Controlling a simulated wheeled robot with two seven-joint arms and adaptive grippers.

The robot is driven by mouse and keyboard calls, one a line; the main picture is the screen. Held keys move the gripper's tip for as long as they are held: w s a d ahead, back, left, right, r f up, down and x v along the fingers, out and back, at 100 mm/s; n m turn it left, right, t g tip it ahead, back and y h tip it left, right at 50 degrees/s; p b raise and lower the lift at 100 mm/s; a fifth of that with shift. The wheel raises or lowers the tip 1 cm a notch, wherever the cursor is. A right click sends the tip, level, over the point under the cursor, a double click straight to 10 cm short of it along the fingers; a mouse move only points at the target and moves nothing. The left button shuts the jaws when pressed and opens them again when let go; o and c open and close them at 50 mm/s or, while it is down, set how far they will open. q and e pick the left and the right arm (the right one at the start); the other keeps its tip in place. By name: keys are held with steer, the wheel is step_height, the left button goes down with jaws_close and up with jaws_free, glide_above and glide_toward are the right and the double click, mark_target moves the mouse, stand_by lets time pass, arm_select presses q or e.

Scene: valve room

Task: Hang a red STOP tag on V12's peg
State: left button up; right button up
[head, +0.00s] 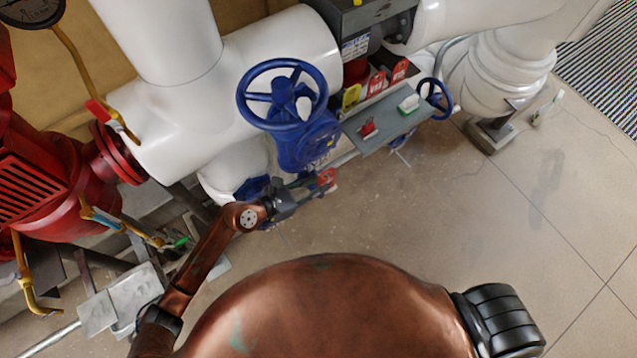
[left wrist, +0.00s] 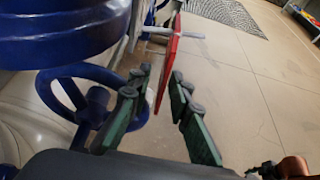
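A red tag (head: 326,180) is at the tip of my left gripper (head: 302,190), below the large blue valve (head: 305,145). In the left wrist view the tag (left wrist: 167,65) is seen nearly edge-on between the green fingers of my left gripper (left wrist: 161,80). Floor shows between the tag and the left-hand finger, so the gripper looks open around it. A thin grey rod (left wrist: 194,36) shows on both sides of the tag's upper part, and the tag seems to hang on it. The valve label is too small to read. My right gripper is not in view.
A grey shelf (head: 385,122) beside the valve carries a small red item (head: 368,128) and a white-green item (head: 409,103). Red cards (head: 377,84) and a yellow card (head: 351,96) stand behind it. A blue handwheel (left wrist: 95,100) is close left of the fingers.

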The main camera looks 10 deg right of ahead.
arm_select(q)
steer(key=shift+o, duration=0.5)
steer(key=v, duration=1.2)
